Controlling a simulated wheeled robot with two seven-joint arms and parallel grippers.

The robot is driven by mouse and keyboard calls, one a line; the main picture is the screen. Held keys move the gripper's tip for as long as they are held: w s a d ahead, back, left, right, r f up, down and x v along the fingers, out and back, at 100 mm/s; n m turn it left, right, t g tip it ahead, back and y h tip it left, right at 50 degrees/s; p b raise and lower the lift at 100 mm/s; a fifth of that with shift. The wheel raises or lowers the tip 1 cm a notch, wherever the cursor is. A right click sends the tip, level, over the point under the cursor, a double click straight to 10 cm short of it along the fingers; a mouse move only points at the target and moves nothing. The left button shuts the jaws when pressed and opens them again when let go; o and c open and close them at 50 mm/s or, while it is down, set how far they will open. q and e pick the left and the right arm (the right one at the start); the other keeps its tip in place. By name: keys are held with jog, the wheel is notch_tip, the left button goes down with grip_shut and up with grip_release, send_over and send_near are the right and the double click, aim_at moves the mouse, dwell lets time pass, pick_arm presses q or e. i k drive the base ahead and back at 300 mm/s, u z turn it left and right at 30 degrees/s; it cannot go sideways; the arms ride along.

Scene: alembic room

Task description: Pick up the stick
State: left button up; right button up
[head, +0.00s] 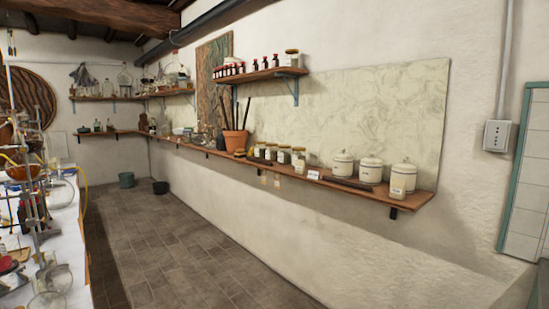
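A dark, thin, stick-like object (346,183) lies flat along the front of the long wooden wall shelf (420,206), before the white lidded jars. Several dark upright sticks (246,112) also stand in a terracotta pot (235,141) farther along the same shelf. I cannot tell from this view which of these is the stick of the task. Neither of my grippers shows in the head view.
White lidded jars (371,169) and small labelled jars (283,156) crowd the shelf. A short upper shelf (262,75) holds bottles. A cluttered table (68,240) stands at the left.

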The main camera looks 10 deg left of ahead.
aim_at(265, 162)
jog(key=z, duration=0.4)
jog(key=i, duration=0.95)
jog(key=u, duration=0.4)
jog(key=i, duration=0.85)
jog(key=u, duration=0.65)
